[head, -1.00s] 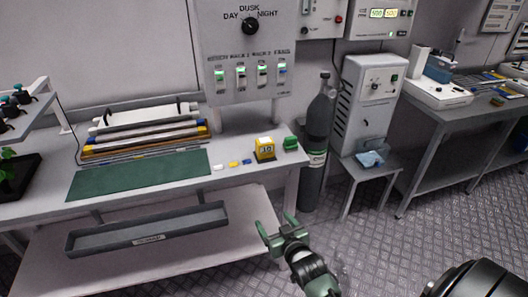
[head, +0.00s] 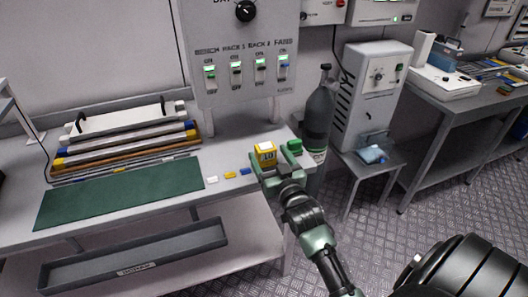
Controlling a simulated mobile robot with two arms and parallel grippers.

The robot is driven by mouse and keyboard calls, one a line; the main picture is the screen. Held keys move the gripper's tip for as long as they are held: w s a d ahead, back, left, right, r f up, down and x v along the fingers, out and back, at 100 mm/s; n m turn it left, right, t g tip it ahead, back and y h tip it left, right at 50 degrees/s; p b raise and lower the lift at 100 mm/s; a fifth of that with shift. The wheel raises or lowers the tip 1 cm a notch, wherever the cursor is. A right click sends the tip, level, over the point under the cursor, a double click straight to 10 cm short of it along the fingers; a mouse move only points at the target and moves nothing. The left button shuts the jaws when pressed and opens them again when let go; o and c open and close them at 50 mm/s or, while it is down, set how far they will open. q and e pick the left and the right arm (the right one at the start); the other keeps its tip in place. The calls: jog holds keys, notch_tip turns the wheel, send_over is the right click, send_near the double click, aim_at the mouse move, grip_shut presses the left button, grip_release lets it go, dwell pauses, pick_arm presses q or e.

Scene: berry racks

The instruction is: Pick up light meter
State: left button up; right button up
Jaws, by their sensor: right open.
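The light meter (head: 265,151) is a small yellow box with a white top and a dark display marked with digits. It stands upright near the right end of the bench. My right gripper (head: 272,166) is open, at the front of the meter. Its fingers overlap the meter's lower part in the picture, and I cannot tell whether they touch it. My left gripper is not in view.
A green block (head: 295,146) stands close to the right of the meter. A grey gas cylinder (head: 319,115) stands past the bench's right end.

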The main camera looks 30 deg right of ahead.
aim_at(262, 144)
jog(key=x, duration=0.4)
jog(key=shift+w+r+p, duration=0.25)
jog(key=shift+w+p, duration=0.1)
jog(key=shift+w, duration=0.45)
jog(key=c, duration=1.5)
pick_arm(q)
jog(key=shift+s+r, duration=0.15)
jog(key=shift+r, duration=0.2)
pick_arm(e)
jog(key=shift+c, duration=0.4)
